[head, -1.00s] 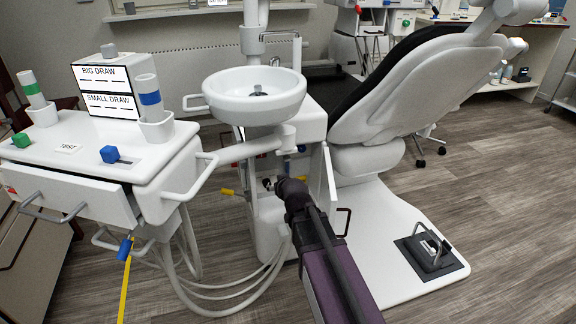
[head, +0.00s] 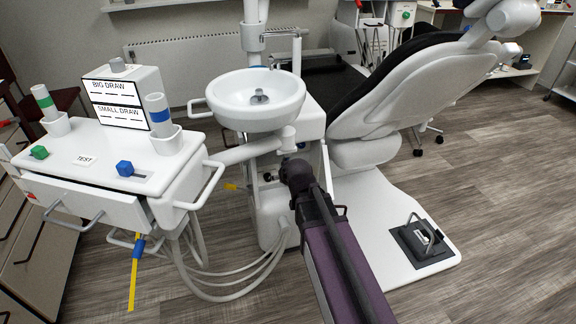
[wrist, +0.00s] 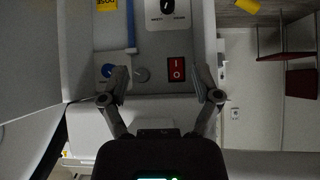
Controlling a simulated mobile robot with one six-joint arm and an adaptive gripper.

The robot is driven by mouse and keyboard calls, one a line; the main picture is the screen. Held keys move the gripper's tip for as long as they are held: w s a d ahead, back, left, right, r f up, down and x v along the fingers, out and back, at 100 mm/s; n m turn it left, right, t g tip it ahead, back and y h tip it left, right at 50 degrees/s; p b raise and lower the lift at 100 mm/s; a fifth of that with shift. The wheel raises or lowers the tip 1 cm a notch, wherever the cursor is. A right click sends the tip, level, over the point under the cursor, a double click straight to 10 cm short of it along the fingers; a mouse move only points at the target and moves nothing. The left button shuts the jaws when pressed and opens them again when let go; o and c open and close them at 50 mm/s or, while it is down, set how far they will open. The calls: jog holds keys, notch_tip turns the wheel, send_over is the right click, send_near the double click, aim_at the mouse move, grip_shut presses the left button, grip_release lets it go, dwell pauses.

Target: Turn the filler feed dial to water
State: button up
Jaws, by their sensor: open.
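In the wrist view a black dial (wrist: 168,4) with a white pointer mark sits on a pale plate at the top edge, partly cut off. The lettering beneath it is too small to read surely, so I cannot tell its setting. My gripper (wrist: 163,82) is open and empty, its two fingers spread below the dial and in front of the panel (wrist: 150,48). In the head view my arm reaches toward the cabinet below the white basin (head: 258,105), and the fingers are hidden.
The open cabinet door (head: 325,182) stands close right of my arm. Hoses (head: 225,283) hang left, below the drawer unit (head: 95,165).

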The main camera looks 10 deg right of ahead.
jog(key=shift+g, duration=0.8)
jog(key=shift+w+p+v, duration=0.25)
jog(key=shift+p+v, duration=2.4)
jog(key=shift+p, duration=0.1)
jog(key=shift+d+r, duration=0.15)
jog(key=s+d+f+g, duration=0.1)
jog(key=s+g, duration=0.1)
jog(key=s, duration=0.3)
jog(key=s+d+f+g, duration=0.1)
jog(key=s+g, duration=0.2)
jog(key=s, duration=0.2)
jog(key=s+d+f+m+g+h, duration=0.1)
jog(key=s+f+g, duration=0.1)
jog(key=s, duration=0.3)
jog(key=shift+s+d+g, duration=0.3)
jog(key=shift+s+d, duration=0.05)
jog(key=shift+d, duration=0.05)
jog(key=c, duration=0.3)
jog(key=shift+s, duration=0.1)
jog(key=shift+c, duration=0.2)
